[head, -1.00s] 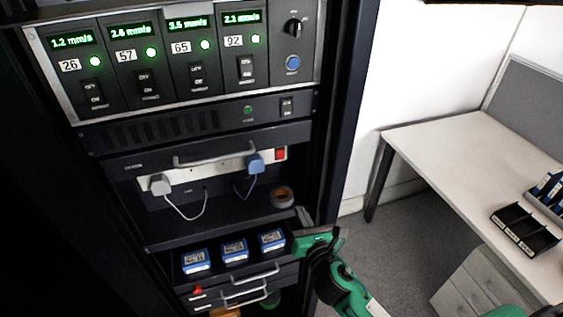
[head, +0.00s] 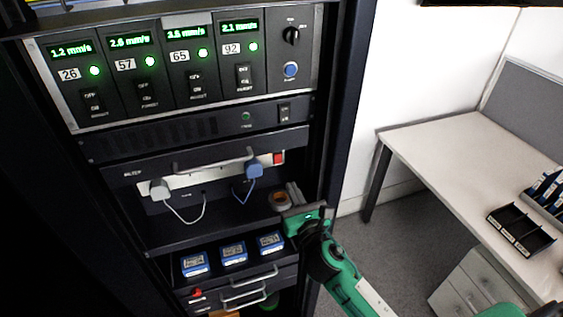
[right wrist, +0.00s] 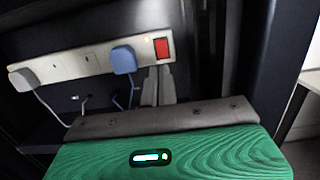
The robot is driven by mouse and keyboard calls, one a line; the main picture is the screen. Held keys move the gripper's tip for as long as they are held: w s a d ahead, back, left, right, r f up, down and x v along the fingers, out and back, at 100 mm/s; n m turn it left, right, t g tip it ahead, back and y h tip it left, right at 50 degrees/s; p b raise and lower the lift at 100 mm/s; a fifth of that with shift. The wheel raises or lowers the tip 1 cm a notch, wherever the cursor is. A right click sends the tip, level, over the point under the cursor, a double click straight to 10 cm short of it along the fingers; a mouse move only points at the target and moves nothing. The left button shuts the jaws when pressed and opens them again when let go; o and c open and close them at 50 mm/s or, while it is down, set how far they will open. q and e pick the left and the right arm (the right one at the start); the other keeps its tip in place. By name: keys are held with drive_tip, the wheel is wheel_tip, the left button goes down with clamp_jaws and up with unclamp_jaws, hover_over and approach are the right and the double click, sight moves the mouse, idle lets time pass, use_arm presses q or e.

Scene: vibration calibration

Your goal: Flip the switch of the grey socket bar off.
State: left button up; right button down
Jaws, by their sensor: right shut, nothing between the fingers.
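The grey socket bar (head: 221,172) is mounted in the rack above a shelf. Its red switch (head: 279,158) is at its right end. A white plug (head: 159,188) and a blue plug (head: 254,168) sit in it, with cords hanging down. In the right wrist view the bar (right wrist: 75,66) crosses the upper left, and the red switch (right wrist: 162,49) shows beyond the fingers. My right gripper (head: 293,194) is shut and empty, below and slightly right of the switch, apart from it; its fingers also show in the right wrist view (right wrist: 160,92). My left gripper is not in view.
Blue-and-white boxes (head: 233,252) stand in a row below. A desk (head: 460,160) stands at the right.

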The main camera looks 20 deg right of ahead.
sight(278, 157)
drive_tip(key=w, duration=0.2)
drive_tip(key=w+r+p, duration=0.1)
drive_tip(key=w, duration=0.2)
drive_tip(key=w+p, duration=0.1)
drive_tip(key=w, duration=0.2)
drive_tip(key=shift+a+r, duration=0.15)
drive_tip(key=shift+w+p, duration=0.3)
drive_tip(key=shift+w, duration=0.4)
drive_tip(key=shift+w+r, duration=0.2)
drive_tip(key=shift+r, duration=0.3)
drive_tip(key=shift+p, duration=0.3)
